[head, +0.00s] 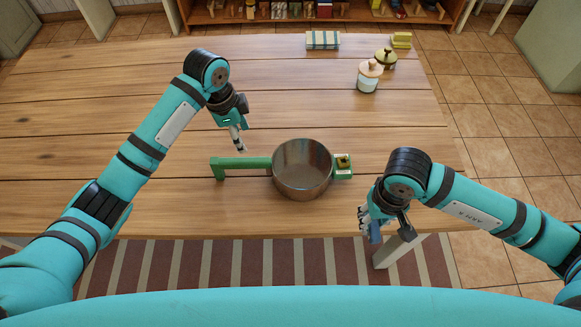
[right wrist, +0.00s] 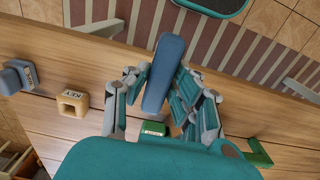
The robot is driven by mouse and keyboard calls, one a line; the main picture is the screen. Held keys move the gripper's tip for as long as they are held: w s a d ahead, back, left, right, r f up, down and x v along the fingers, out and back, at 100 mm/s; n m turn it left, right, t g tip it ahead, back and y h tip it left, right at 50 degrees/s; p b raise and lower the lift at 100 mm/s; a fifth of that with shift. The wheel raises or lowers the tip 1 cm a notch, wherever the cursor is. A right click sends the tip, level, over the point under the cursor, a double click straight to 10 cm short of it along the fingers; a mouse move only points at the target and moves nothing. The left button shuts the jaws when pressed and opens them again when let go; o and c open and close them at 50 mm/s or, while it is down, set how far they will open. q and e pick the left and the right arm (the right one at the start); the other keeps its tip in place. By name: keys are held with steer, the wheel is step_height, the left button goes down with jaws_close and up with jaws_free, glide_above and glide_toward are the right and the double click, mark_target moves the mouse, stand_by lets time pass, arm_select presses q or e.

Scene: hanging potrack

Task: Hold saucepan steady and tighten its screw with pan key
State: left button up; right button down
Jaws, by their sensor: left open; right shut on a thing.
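The saucepan (head: 302,170), a round metal pan, sits upright on the wooden table. Its green handle (head: 240,163) points left, and a green end piece with a yellow part (head: 343,162) is on its right side. My left gripper (head: 237,143) is open and empty, above the table just behind the handle. My right gripper (head: 371,220) is at the table's front edge, right of the pan, shut on a blue bar-shaped thing, probably the pan key (right wrist: 165,78). The fingers hide part of it. In the right wrist view the green handle (right wrist: 258,153) shows beyond the gripper; the screw cannot be made out.
A wooden block marked KEY (right wrist: 73,103) and a blue-grey block (right wrist: 18,77) lie on the table in the right wrist view. The table's left side is clear.

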mark_target(238, 161)
arm_select(q)
steer(key=shift+m+g+y, duration=0.3)
steer(key=shift+m+y, duration=0.4)
steer(key=shift+m, duration=0.2)
steer(key=f, duration=0.3)
steer(key=a+f, duration=0.1)
steer(key=f, duration=0.3)
steer(key=s+a+f, duration=0.1)
steer(key=f, duration=0.2)
steer(key=shift+s+f, duration=0.1)
steer(key=shift+f, duration=0.15)
steer(key=shift+c, duration=0.3)
jaws_close()
steer(key=shift+r, duration=0.1)
steer(key=shift+s+d+f, duration=0.15)
steer(key=shift+f, duration=0.1)
